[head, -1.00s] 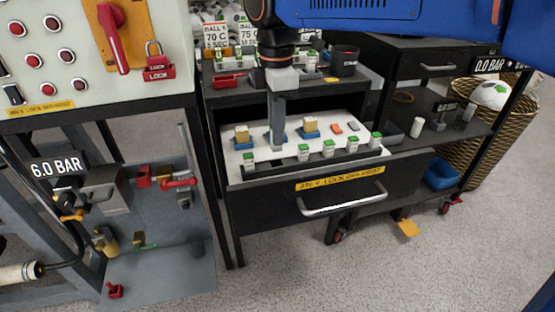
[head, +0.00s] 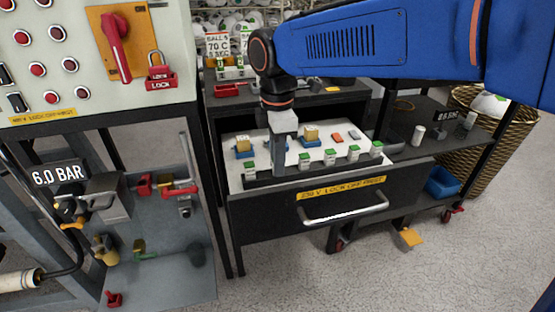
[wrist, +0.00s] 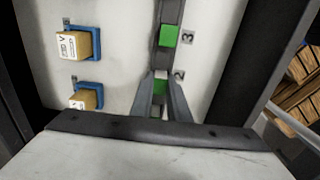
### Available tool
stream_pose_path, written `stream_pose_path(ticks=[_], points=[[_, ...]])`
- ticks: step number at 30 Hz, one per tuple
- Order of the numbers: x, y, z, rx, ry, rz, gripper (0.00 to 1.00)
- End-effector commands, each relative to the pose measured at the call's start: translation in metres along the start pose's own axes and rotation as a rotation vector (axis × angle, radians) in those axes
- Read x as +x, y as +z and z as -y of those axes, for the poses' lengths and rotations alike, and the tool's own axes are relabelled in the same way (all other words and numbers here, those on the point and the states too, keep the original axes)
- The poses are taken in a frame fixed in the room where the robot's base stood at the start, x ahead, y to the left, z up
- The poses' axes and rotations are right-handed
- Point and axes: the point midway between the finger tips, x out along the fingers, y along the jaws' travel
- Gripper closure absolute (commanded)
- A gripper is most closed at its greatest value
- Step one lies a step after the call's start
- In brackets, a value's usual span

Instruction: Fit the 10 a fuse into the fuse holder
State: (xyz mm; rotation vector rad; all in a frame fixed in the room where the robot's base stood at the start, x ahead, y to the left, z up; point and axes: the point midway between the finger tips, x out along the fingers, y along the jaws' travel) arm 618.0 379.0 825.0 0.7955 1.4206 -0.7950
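My gripper (head: 279,170) points straight down over the rail at the front of the open drawer. In the wrist view its two fingers (wrist: 160,80) stand on either side of a green-topped white fuse (wrist: 160,86) beside a number 2 label. Another green-topped fuse (wrist: 170,36) stands in the rail by number 3. Several such fuses (head: 330,156) line the rail. Blue fuse holders (head: 311,143) stand behind it; two carry tan blocks (wrist: 75,44). No 10 A marking is readable.
The white drawer panel (head: 262,137) also carries a small orange piece (head: 337,136) and a grey piece (head: 354,134). The dark drawer front (head: 275,215) has a metal handle (head: 345,210). The cabinet top stands above and behind the drawer.

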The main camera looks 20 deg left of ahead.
Motion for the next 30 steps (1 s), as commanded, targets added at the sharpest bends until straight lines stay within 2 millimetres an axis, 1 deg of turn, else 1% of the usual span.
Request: stream_pose_path(ticks=[1,2,3,11,14,17,20,27,30], points=[[0.0,0.0,0.0,0.0,0.0,0.0,0.76],[0.0,0.0,0.0,0.0,0.0,0.0,0.68],[0.0,0.0,0.0,0.0,0.0,0.0,0.66],[-0.001,0.0,0.0,0.0,0.0,0.0,0.66],[-0.005,0.0,0.0,0.0,0.001,0.0,0.66],[-0.015,0.0,-0.001,0.0,0.002,-0.001,0.66],[-0.032,0.0,-0.001,0.0,0.003,-0.001,0.66],[-0.079,0.0,-0.001,0.0,0.003,-0.001,0.66],[-0.095,0.0,-0.001,0.0,0.003,-0.001,0.66]])
